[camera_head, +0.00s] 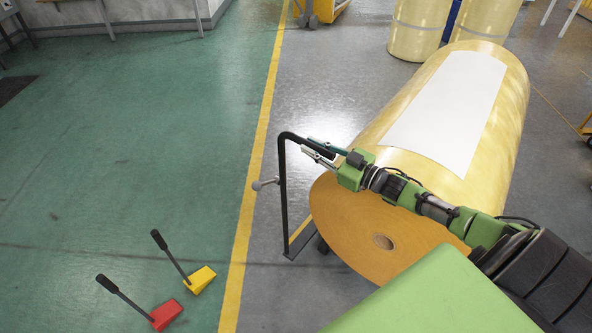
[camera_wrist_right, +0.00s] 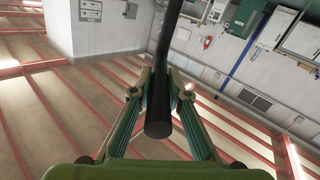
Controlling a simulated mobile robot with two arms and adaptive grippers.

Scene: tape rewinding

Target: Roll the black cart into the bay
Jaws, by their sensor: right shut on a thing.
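The black cart shows as a bent black handle frame (camera_head: 284,205) at the left of a large roll's end face. A dark, yellow-edged base part (camera_head: 300,238) shows at its foot; the rest of the cart is hidden by the roll. My right gripper (camera_head: 320,150) is shut on the top bar of the handle. In the right wrist view the black bar (camera_wrist_right: 159,115) runs between the two fingers (camera_wrist_right: 157,85). My left gripper is not in view. I cannot tell which area is the bay.
The large tan roll (camera_head: 505,110) with a white sheet lies on its side, with my right arm passing above it. More rolls (camera_head: 418,28) stand behind. A yellow line (camera_head: 250,190) divides grey floor from open green floor. Red (camera_head: 165,314) and yellow (camera_head: 200,279) wedges with black handles lie at lower left.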

